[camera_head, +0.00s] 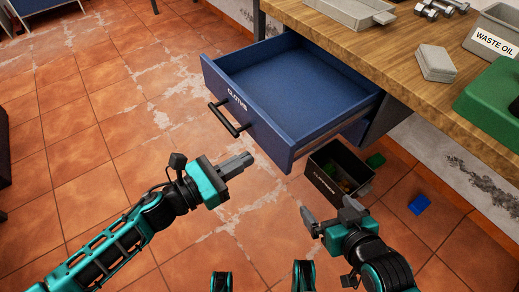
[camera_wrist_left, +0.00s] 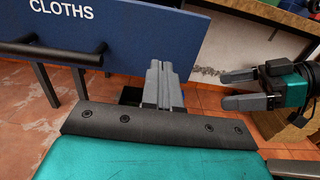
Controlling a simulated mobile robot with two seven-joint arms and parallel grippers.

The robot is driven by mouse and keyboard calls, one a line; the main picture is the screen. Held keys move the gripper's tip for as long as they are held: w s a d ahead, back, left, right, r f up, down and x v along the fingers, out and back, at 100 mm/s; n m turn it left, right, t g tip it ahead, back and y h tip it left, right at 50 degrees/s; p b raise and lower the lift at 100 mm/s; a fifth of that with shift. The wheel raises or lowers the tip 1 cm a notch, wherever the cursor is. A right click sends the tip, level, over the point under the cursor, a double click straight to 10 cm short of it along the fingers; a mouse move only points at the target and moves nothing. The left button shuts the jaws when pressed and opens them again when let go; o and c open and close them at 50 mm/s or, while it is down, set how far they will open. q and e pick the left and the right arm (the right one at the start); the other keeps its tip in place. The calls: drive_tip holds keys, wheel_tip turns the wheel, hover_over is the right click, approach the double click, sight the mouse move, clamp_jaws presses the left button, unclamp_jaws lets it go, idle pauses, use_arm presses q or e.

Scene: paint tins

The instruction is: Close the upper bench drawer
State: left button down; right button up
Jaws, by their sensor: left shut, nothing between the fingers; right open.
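The blue upper drawer (camera_head: 285,80), labelled CLOTHS, is pulled well out from under the wooden bench and looks empty inside. Its black bar handle (camera_head: 226,118) is on the front panel; the handle also shows in the left wrist view (camera_wrist_left: 60,55). My left gripper (camera_head: 248,158) is shut and empty, in front of the drawer's front panel, to the right of and below the handle in the head view. It appears apart from the panel. My right gripper (camera_head: 322,210) is open and empty, below the drawer's right corner, near a dark bin.
The dark bin (camera_head: 325,186) with mixed contents stands on the tiled floor beneath the drawer. A blue block (camera_head: 420,204) and a green block (camera_head: 376,160) lie nearby. The bench top (camera_head: 400,55) holds a tray, a grey box, a WASTE OIL container and a green case.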

sight(271, 145)
use_arm(q)
drive_tip(key=x, duration=0.5)
use_arm(e)
drive_tip(key=shift+s+f, duration=0.1)
drive_tip(key=shift+f, duration=0.1)
use_arm(q)
drive_tip(key=shift+w+d, duration=0.1)
use_arm(e)
drive_tip(key=shift+d, duration=0.1)
